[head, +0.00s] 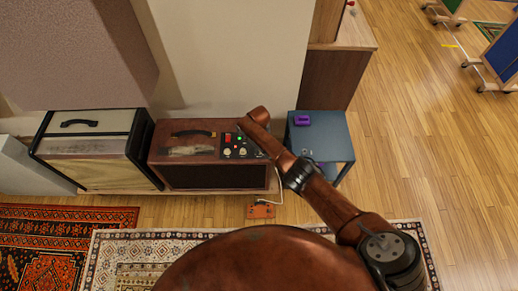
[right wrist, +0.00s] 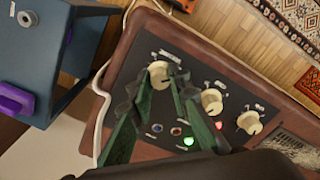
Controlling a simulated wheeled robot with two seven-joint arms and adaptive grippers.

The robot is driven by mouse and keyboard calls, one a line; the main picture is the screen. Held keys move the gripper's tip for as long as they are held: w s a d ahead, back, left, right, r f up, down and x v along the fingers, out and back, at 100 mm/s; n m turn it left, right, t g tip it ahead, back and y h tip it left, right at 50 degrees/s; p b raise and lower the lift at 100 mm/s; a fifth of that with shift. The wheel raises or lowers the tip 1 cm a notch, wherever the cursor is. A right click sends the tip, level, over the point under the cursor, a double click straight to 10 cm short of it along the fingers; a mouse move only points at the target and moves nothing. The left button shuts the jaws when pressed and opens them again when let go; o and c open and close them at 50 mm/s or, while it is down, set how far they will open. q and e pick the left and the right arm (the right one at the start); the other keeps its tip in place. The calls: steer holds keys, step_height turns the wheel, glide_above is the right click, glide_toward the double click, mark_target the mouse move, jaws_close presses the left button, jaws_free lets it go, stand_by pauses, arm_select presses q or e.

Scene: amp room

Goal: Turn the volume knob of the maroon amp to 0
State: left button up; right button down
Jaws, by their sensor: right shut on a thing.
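The maroon amp (head: 208,177) stands on a low shelf in the head view, its control panel on its top right. In the right wrist view its dark panel (right wrist: 226,75) carries three cream knobs in a row and a lit green lamp (right wrist: 189,140). My right gripper (right wrist: 160,84) reaches down over the panel, its dark green fingers on either side of the end cream knob (right wrist: 158,72), and is shut on it. The label beside this knob is too small to read. In the head view my right gripper (head: 257,147) is over the panel's right part. My left gripper is out of view.
A cream and black amp (head: 92,122) stands to the left. A blue-grey table (head: 335,138) with a purple object (head: 303,119) is close on the right. A pale cable (right wrist: 101,80) runs beside the amp. An orange pedal (head: 262,211) lies on the floor in front.

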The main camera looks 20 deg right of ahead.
steer(key=shift+a, duration=0.1)
stand_by(0.3)
steer(key=c, duration=1.8)
jaws_free()
steer(key=shift+r, duration=0.1)
step_height(320, 180, up, 12)
steer(key=shift+f, duration=0.1)
